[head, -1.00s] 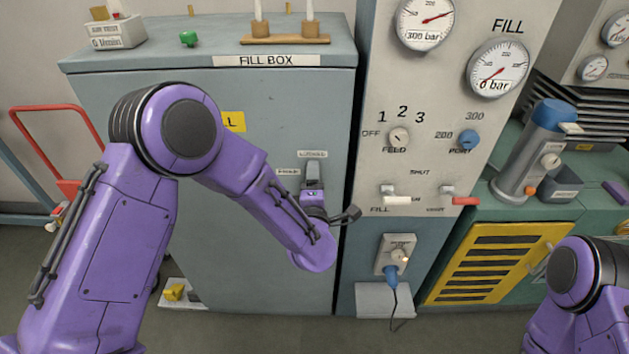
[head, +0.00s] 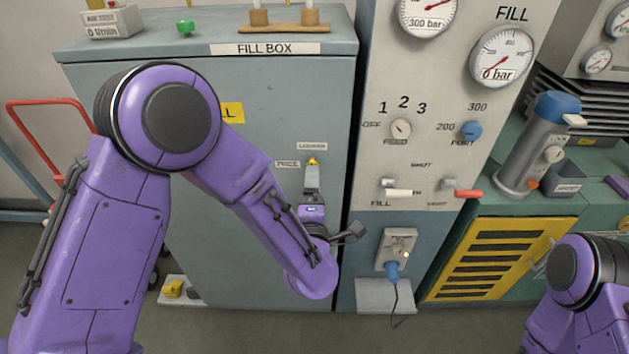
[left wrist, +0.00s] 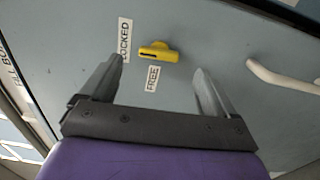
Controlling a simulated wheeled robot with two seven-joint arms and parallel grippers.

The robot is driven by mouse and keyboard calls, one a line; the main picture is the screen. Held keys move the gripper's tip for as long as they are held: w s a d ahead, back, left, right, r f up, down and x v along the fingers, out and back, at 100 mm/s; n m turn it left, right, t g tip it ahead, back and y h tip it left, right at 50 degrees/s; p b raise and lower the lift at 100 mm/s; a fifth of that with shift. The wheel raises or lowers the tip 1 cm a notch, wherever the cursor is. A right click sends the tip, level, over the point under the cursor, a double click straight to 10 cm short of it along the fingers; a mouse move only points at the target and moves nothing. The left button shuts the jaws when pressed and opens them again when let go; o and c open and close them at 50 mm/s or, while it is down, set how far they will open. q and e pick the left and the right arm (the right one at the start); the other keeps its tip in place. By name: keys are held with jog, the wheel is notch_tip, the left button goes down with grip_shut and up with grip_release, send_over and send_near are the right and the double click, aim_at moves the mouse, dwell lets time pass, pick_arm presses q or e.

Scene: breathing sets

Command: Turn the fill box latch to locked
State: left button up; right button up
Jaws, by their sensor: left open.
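The yellow fill box latch (head: 312,162) is on the front of the grey fill box (head: 265,110), just beyond my left gripper (head: 312,178). In the left wrist view the latch (left wrist: 158,51) lies lengthwise left to right, its dark-marked end toward the LOCKED label (left wrist: 124,40). The FREE label (left wrist: 152,79) is below it there. My left gripper (left wrist: 160,70) is open, its fingers apart on either side of the latch in that view; no contact shows. My right arm enters at the lower right of the head view, its gripper out of frame.
A white curved handle (left wrist: 285,78) is on the box front. A fill panel with gauges, knobs, a white lever (head: 399,192) and a red lever (head: 468,194) stands right of the box. A blue plug (head: 392,271) sits low on it.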

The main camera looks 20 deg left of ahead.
pick_arm(q)
jog(key=v, duration=0.4)
jog(key=shift+s+b, duration=0.2)
jog(key=shift+b, duration=0.1)
jog(key=s+a+f+m+g+h, duration=0.2)
jog(key=s+f+m+g, duration=0.1)
jog(key=f+m, duration=0.4)
jog(key=s+a+f+m+g+h, duration=0.25)
jog(key=f+m, duration=0.25)
jog(key=f, duration=0.5)
jog(key=s+a+f+m+g+y, duration=0.1)
jog(key=s+a+f+g, duration=0.3)
jog(key=s, duration=0.7)
jog(key=s+a+f+m+g+y, duration=0.1)
jog(key=s+a+f+g+y, duration=0.1)
jog(key=s+a+f+g, duration=0.2)
jog(key=s+a+f, duration=0.3)
jog(key=s+f, duration=0.3)
jog(key=shift+s+a+f+m+g, duration=0.2)
jog(key=shift+s+a+m+g, duration=0.15)
jog(key=shift+s+m, duration=0.05)
